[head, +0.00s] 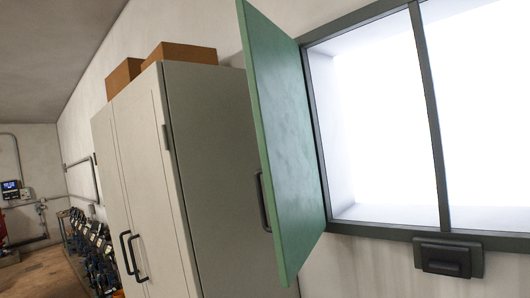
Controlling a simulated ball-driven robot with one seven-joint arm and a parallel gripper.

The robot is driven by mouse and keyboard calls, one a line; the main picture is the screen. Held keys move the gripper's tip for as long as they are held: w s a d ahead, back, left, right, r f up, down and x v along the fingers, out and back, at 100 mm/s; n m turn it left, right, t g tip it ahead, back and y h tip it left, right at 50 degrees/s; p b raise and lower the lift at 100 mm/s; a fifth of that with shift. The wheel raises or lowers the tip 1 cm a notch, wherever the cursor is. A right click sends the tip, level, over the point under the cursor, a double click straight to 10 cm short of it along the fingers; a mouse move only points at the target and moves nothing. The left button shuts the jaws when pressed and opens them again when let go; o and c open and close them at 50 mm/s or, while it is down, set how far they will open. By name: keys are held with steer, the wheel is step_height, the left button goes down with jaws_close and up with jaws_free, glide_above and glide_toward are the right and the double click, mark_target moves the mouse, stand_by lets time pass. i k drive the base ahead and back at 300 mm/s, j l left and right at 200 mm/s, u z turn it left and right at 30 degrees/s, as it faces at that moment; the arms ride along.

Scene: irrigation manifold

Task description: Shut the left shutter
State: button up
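The left shutter (284,135) is a green panel hinged on the left side of the window frame (316,150). It stands open, swung out from the wall toward the camera. A dark bar handle (263,202) sits near its free left edge, low on the panel. The window opening to its right shows bright white, with a dark upright bar (432,110) dividing it. My gripper is not visible in the head view, so its position relative to the shutter cannot be seen.
A tall grey cabinet (222,165) with dark handles stands left of the shutter, with cardboard boxes (182,53) on top. A dark latch block (447,258) is mounted below the window. Pipes and several dark devices (90,245) line the wall at far left, beside open floor.

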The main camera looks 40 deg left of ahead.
mark_target(289, 170)
steer(key=k+j, duration=0.1)
steer(key=j, duration=2.3)
steer(key=k, duration=0.05)
